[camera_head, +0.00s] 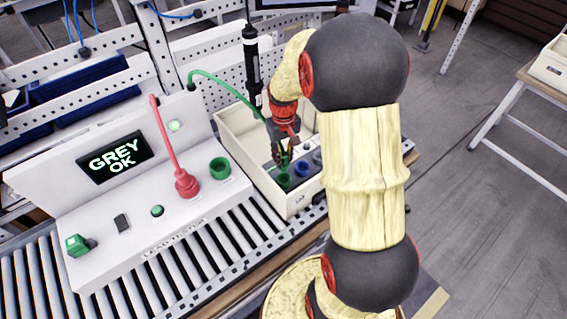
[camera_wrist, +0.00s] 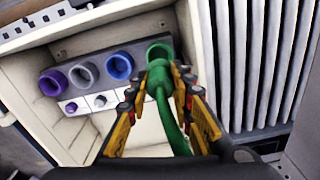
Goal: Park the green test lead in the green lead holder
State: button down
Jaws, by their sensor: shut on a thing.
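The green test lead (camera_wrist: 170,125) runs between my gripper's fingers, and my gripper (camera_wrist: 157,84) is shut on its plug end. In the wrist view, this end is right at the green lead holder (camera_wrist: 157,47), a round green cup, and covers part of its opening. I cannot tell how far the plug is in the cup. In the head view, the lead (camera_head: 226,78) arcs from the back of the white tester into the bin. My gripper (camera_head: 284,153) is just above the green holder (camera_head: 283,181) there.
The holder row sits inside a cream bin (camera_head: 237,124); blue (camera_wrist: 119,66), grey (camera_wrist: 85,74) and purple (camera_wrist: 53,82) cups stand beside the green one. The white tester (camera_head: 60,205) reads "GREY OK"; a red lead (camera_head: 187,184) stands on it beside an empty green socket (camera_head: 219,167).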

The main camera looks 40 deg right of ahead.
jog(key=shift+r, duration=0.6)
jog(key=shift+a+r, duration=0.1)
jog(key=shift+r, duration=0.1)
jog(key=w+a+r+n+p, duration=0.2)
jog(key=a+r+n+p, duration=0.3)
jog(key=a+r+p, duration=1.95)
jog(key=d+f, duration=0.3)
jog(key=f, duration=0.3)
jog(key=shift+d+f, duration=0.4)
jog(key=shift+w+f+b, duration=0.1)
jog(key=shift+f+b, duration=1.6)
jog(key=shift+f, duration=0.35)
